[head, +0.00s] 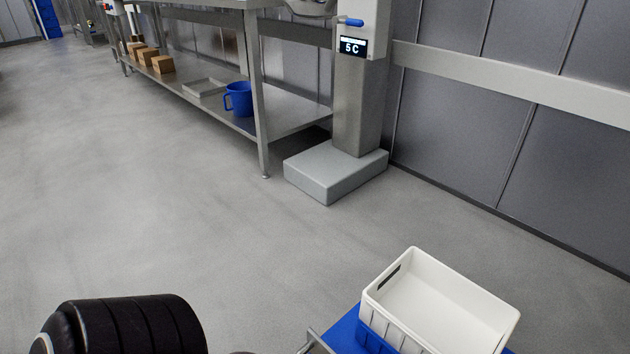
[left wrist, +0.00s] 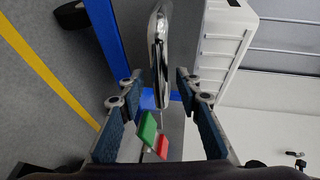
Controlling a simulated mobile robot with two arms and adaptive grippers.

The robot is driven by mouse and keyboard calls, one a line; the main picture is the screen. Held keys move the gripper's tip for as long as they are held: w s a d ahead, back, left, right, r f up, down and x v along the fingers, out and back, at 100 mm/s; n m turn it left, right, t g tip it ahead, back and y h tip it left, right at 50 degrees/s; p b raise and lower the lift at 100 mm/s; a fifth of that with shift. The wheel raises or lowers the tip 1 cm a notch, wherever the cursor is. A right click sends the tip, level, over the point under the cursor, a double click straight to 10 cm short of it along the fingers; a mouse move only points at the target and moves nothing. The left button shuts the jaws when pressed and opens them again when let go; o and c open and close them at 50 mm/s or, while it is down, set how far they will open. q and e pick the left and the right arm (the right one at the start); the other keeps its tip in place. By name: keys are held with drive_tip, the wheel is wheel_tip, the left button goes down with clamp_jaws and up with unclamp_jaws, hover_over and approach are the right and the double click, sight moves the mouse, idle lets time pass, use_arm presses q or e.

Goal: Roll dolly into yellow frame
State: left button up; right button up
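The dolly shows at the bottom of the head view, with a blue deck (head: 343,330) and a metal bar (head: 318,342) at its left edge. A white crate (head: 440,300) rides on it. In the left wrist view, my left gripper (left wrist: 159,84) is open, its fingers apart on either side of a shiny metal handle bar (left wrist: 160,45). I see no finger closed on the bar. The blue dolly edge (left wrist: 108,45) and white crate (left wrist: 225,40) lie beyond. A yellow floor line (left wrist: 48,70) runs at the left; the whole frame is not visible. My right gripper is out of view.
A steel table (head: 290,120) holds a blue jug (head: 239,99), a tray and brown boxes on its lower shelf. A grey pedestal base (head: 335,172) stands by the wall. Open floor spreads at the left. Green (left wrist: 148,128) and red (left wrist: 162,146) pieces show near my left fingers.

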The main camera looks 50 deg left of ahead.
use_arm(q)
drive_tip(key=v, duration=1.1)
